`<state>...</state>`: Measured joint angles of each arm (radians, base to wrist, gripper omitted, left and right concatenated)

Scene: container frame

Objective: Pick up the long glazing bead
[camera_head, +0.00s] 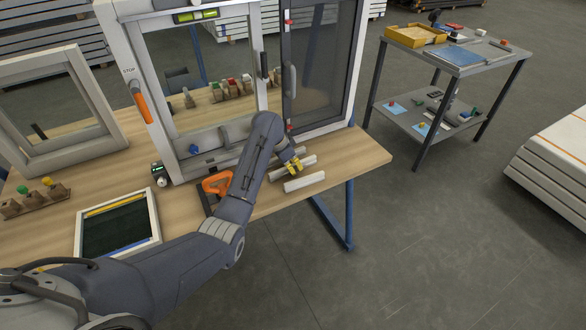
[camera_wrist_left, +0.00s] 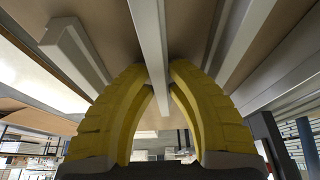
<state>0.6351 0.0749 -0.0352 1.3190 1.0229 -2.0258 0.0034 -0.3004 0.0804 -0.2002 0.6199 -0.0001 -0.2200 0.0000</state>
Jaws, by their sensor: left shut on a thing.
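My left gripper (camera_head: 293,166) has yellow fingers and is over the right part of the workbench, in front of the white window frame. In the left wrist view, the fingertips (camera_wrist_left: 168,72) are shut on a long, thin white glazing bead (camera_wrist_left: 150,30). The same bead also shows in the head view (camera_head: 308,160), partly hidden by the fingers. I cannot tell whether it is clear of the bench top. A second, thicker white bead (camera_head: 304,182) lies nearer the bench's front edge, apart from the gripper. My right gripper is in neither view.
The upright window frame (camera_head: 356,60) stands close behind the gripper. An orange-handled tool (camera_head: 216,184) and a framed dark panel (camera_head: 118,222) lie on the bench (camera_head: 350,158). A grey trolley (camera_head: 455,62) stands apart at right. Open floor lies in front.

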